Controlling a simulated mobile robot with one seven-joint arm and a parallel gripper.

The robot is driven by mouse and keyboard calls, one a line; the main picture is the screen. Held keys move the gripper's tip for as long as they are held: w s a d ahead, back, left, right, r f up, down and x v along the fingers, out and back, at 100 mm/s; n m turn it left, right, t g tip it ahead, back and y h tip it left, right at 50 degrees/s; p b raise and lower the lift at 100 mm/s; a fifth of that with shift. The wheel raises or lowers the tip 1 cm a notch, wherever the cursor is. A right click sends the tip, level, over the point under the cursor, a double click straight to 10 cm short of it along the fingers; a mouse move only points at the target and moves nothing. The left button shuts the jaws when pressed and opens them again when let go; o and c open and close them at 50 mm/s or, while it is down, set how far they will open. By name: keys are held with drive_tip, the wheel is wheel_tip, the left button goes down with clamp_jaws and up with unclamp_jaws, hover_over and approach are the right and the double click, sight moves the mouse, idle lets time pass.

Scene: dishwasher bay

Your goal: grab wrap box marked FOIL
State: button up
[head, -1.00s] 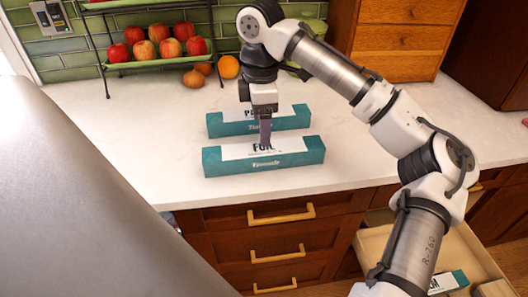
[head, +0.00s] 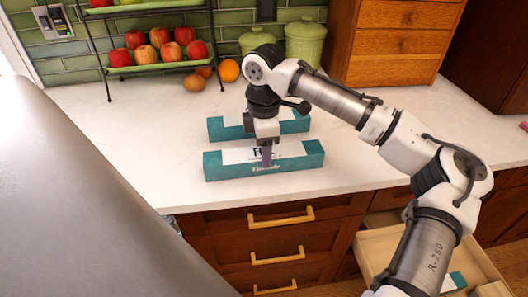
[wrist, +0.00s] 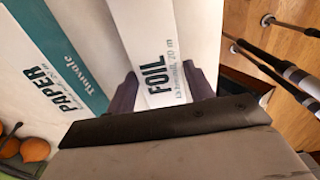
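The FOIL wrap box (head: 225,167) is a long teal box with a white top, lying on the counter near its front edge. In the wrist view the FOIL box (wrist: 157,45) shows its label upright toward me. My gripper (head: 267,158) points down at the middle of this box. In the wrist view my gripper's dark fingers (wrist: 163,90) stand on either side of the box, with the box between them. They look open, with no clear grip; the exact contact is hidden.
A second teal box marked PAPER (wrist: 50,70) lies parallel behind, close by. A fruit rack (head: 160,66), onions and an orange (head: 228,70) stand at the back. Green canisters (head: 306,42) stand behind my arm. An open drawer (head: 375,245) at lower right holds another box.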

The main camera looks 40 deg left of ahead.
drive_tip(key=c, duration=0.7)
drive_tip(key=shift+o, duration=0.2)
drive_tip(key=shift+r, duration=0.1)
